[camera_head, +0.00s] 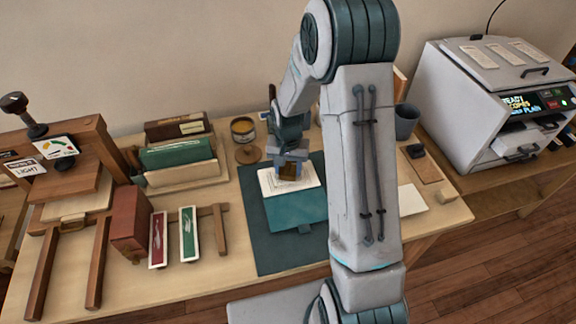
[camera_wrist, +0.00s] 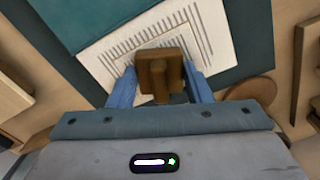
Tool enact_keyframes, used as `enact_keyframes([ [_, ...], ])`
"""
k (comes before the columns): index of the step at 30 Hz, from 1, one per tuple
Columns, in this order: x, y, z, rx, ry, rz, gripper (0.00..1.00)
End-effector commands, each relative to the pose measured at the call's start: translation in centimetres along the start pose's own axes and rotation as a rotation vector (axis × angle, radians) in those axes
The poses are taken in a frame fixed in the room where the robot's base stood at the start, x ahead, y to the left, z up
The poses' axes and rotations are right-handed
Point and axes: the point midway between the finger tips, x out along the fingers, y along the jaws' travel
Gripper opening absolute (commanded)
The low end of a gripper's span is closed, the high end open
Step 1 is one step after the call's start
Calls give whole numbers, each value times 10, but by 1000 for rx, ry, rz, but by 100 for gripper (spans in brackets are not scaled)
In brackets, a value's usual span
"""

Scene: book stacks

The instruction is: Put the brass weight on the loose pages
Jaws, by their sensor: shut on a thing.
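The loose pages (camera_head: 274,184) are a white, lined stack on a teal folder (camera_head: 295,211), which lies on a dark teal mat (camera_head: 262,258). They also show in the wrist view (camera_wrist: 101,65). My gripper (camera_head: 290,165) points down over the pages. In the wrist view its blue fingers (camera_wrist: 160,82) are shut on the brass weight (camera_wrist: 160,76), a brown-gold block with a stepped shape. The weight is over the pages, and I cannot tell whether it touches them. In the head view the weight (camera_head: 289,173) is partly hidden by my gripper.
A round brass-coloured jar (camera_head: 243,130) and a wooden disc (camera_head: 249,154) stand left of the mat. A grey printer (camera_head: 495,110) stands at right. My arm hides part of the table.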

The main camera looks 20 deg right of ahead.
Motion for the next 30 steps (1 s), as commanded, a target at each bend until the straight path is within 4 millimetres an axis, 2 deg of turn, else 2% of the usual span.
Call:
enact_keyframes([
  [10, 4, 0, -1, 0, 2, 0, 9],
  [11, 3, 0, 0, 0, 1, 0, 51],
  [12, 3, 0, 0, 0, 1, 0, 62],
  [13, 3, 0, 0, 0, 1, 0, 67],
  [23, 0, 0, 0, 0, 1, 0, 67],
  [26, -7, 0, -1, 0, 4, -1, 67],
  [30, -31, 0, -2, 1, 7, -2, 67],
])
